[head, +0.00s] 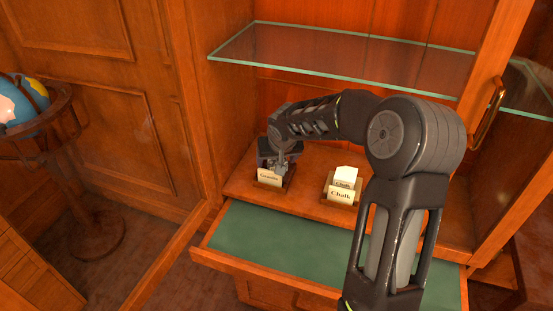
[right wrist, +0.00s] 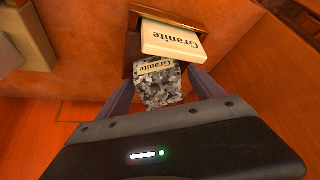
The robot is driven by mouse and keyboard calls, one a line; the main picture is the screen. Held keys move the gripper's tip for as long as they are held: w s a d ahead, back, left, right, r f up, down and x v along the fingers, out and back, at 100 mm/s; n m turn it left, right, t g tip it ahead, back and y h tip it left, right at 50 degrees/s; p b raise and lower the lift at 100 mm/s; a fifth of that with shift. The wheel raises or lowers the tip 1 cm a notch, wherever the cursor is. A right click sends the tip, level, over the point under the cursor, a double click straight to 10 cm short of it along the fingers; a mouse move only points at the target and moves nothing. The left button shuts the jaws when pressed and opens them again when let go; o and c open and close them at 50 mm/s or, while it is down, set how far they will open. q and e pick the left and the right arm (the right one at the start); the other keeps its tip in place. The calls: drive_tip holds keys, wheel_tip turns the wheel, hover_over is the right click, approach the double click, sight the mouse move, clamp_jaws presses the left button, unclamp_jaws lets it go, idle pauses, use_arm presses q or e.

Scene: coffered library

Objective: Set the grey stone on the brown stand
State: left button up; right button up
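The grey stone (right wrist: 160,88) is a speckled block with a small "Granite" label, seen between the fingertips of my right gripper (right wrist: 161,78) in the right wrist view. Both fingers appear to press its sides. The brown stand (right wrist: 130,47) with a cream "Granite" card (right wrist: 172,40) is right beside the stone; I cannot tell whether the stone touches it. In the head view my right gripper (head: 280,163) is at the left brown stand (head: 289,181), partly covering it and the stone. My left gripper is not in view.
A second brown stand (head: 328,197) with a white block (head: 345,177) and a "Chalk" card is to the right on the cabinet floor. A glass shelf (head: 340,55) spans above. A green-topped pull-out board (head: 290,245) is clear in front. A globe (head: 22,98) stands at left.

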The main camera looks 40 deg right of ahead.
drive_tip(key=v, duration=0.7)
drive_tip(key=shift+s+r, duration=0.15)
drive_tip(key=shift+r, duration=0.15)
drive_tip(key=shift+a, duration=0.1)
idle(1.0)
